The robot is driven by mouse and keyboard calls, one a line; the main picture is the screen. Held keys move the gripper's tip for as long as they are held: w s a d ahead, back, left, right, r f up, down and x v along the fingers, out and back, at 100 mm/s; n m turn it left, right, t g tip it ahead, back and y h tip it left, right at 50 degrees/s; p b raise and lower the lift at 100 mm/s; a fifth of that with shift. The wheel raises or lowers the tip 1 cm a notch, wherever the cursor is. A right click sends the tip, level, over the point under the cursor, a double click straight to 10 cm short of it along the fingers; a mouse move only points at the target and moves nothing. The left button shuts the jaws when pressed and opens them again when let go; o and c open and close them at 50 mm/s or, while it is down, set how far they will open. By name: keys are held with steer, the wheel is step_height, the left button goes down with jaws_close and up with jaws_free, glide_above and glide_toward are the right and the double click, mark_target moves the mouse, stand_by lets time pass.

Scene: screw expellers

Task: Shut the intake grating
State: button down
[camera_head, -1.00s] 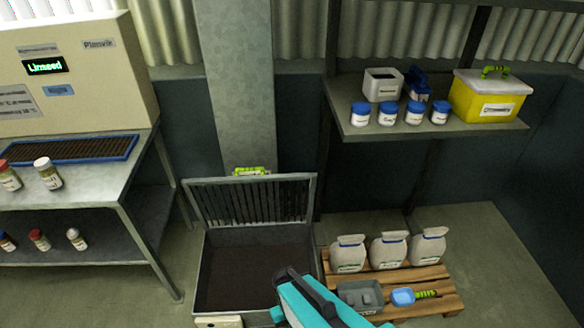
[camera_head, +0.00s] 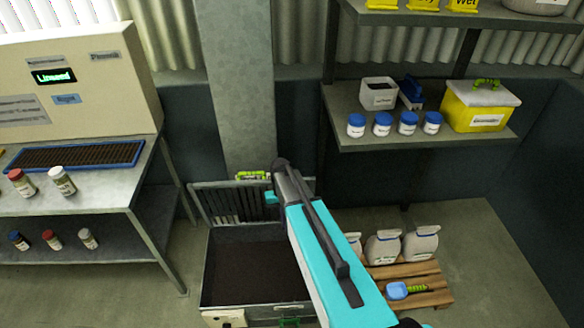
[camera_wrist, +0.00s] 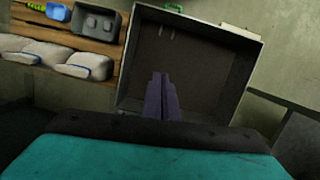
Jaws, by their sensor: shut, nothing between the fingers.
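The intake grating (camera_head: 208,203) is a grey barred lid standing raised at the back edge of the open metal intake box (camera_head: 204,268). A green handle (camera_head: 252,175) sits at its top edge. My arm crosses in front of the grating's right part and hides it. My gripper (camera_wrist: 161,80) is shut and empty in the wrist view, where its dark fingers overlap the box interior. In the head view the fingers are mostly hidden by the wrist, near the grating's upper right. I cannot tell whether they touch it. The box also shows in the wrist view (camera_wrist: 243,75), without the grating clearly visible.
A pallet (camera_head: 432,297) with white sacks (camera_head: 420,243) and a blue scoop (camera_head: 397,290) lies right of the box. A bench (camera_head: 100,190) with jars stands left. A shelf (camera_head: 440,140) with tubs and a yellow box (camera_head: 480,107) hangs above right. A pillar (camera_head: 238,90) rises behind the grating.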

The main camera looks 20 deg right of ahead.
steer(key=w+d+r+t+p, duration=0.1)
steer(key=w+d+r+p, duration=0.1)
steer(key=w+d+r, duration=0.2)
steer(key=w+d+r+m+p, duration=0.1)
steer(key=w+d+r, duration=0.3)
steer(key=w+r, duration=0.6)
step_height(320, 180, up, 7)
steer(key=shift+w+d+t+p, duration=0.3)
steer(key=shift+d+t+p, duration=0.1)
steer(key=shift+p, duration=0.35)
steer(key=shift+f, duration=0.15)
step_height(320, 180, down, 10)
steer(key=p, duration=0.3)
steer(key=shift+s+a, duration=0.15)
steer(key=shift+s, duration=0.15)
